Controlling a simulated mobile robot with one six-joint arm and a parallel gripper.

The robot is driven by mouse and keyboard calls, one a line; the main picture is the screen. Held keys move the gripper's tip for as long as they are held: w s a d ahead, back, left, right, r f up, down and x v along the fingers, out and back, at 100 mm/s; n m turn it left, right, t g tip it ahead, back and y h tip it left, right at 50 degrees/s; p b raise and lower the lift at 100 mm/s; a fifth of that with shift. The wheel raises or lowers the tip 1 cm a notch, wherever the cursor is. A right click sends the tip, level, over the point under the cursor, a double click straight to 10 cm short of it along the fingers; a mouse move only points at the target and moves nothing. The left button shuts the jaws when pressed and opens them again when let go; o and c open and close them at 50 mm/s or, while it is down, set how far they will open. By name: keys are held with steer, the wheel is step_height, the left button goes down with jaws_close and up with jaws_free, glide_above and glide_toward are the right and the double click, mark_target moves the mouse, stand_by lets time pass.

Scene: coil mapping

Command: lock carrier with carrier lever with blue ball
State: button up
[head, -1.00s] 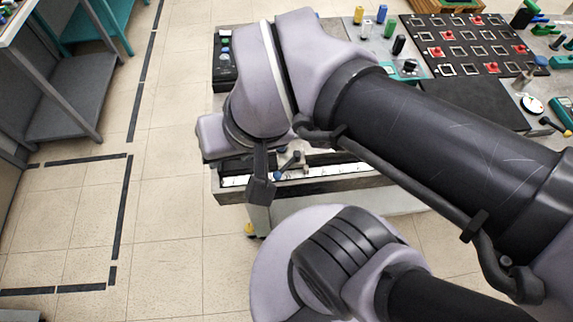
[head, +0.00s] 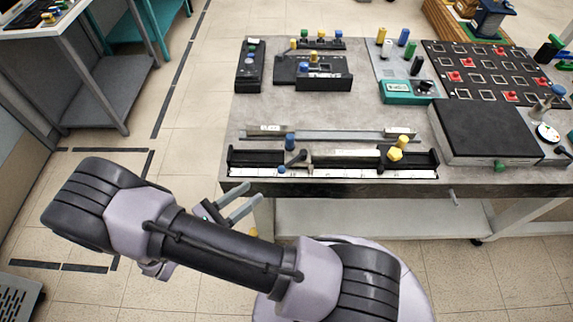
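The black rail fixture (head: 235,158) with a white scale strip lies along the table's front edge. A carrier (head: 345,155) sits on it. At the carrier's left end a dark lever (head: 297,157) slants down to a small blue ball (head: 282,169) near the scale. A larger blue knob (head: 290,141) stands just behind the lever. A yellow knob (head: 397,154) is at the right end. My gripper (head: 254,192) is in front of the table's front-left edge, apart from the lever, its two grey fingers spread and empty, pointing up and right.
A second metal rail (head: 350,134) lies behind the fixture. Black fixtures with coloured knobs (head: 323,80) stand at the back. A black box (head: 485,130) and teal meter (head: 409,92) are on the right. A grey shelf unit (head: 95,95) is left; floor between is clear.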

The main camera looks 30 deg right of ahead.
mark_target(282, 170)
steer(key=d+b, duration=0.1)
steer(key=d, duration=0.3)
steer(key=w+d+b, duration=0.1)
steer(key=d, duration=0.4)
steer(key=w+d+b, duration=0.1)
steer(key=d, duration=0.3)
steer(key=shift+d, duration=0.4)
jaws_close()
stand_by(0.5)
